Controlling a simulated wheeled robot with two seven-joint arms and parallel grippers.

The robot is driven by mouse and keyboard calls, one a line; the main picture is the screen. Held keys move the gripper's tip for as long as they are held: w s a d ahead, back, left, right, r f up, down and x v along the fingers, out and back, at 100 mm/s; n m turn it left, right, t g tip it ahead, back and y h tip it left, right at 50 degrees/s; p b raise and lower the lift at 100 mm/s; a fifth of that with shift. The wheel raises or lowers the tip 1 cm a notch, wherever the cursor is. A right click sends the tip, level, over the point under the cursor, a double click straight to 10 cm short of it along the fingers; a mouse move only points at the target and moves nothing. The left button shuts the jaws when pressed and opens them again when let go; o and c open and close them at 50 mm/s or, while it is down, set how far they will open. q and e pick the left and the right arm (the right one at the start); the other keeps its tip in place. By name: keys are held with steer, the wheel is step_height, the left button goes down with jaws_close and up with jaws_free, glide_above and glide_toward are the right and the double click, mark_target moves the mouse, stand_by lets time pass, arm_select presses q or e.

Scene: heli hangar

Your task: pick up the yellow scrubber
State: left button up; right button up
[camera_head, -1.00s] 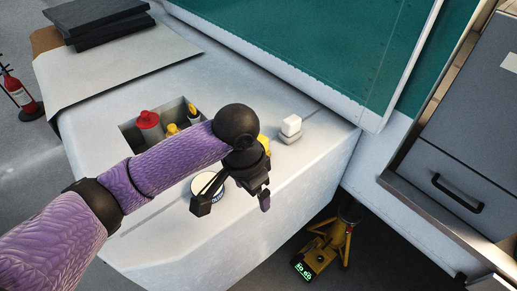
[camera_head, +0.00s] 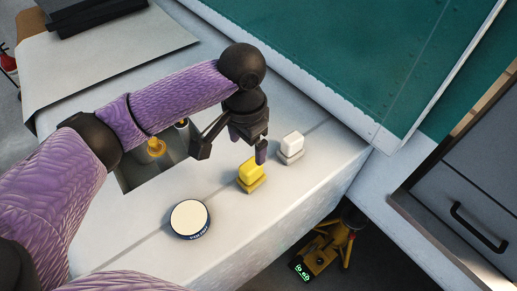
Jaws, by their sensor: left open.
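The yellow scrubber (camera_head: 251,170) stands on the pale work surface, a yellow block on a wider yellow base. My left gripper (camera_head: 231,152) hangs over the surface just behind and above it, fingers spread wide with nothing between them. One finger's tip shows close to the scrubber's upper right edge in the picture; I cannot tell whether they touch. The scrubber is mostly uncovered. My right gripper is not in view.
A white scrubber (camera_head: 291,148) stands close to the right of the yellow one. A round tin (camera_head: 190,218) with a cream top lies front left. A sunken bin (camera_head: 133,178) holds yellow-topped items, partly behind my arm. A green panel (camera_head: 350,60) rises behind.

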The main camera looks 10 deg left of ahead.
mark_target(251, 164)
arm_select(q)
steer(key=shift+w+f, duration=0.35)
steer(key=shift+f, duration=0.5)
steer(key=f, duration=0.2)
steer(key=s+f, duration=0.1)
steer(key=shift+s+d+f, duration=0.1)
steer(key=shift+s+f, duration=0.1)
steer(key=shift+f, duration=0.2)
steer(key=f, duration=0.1)
steer(key=w+f, duration=0.1)
steer(key=f, duration=0.1)
steer(key=shift+d+f, duration=0.15)
steer(key=shift+f, duration=0.45)
jaws_close()
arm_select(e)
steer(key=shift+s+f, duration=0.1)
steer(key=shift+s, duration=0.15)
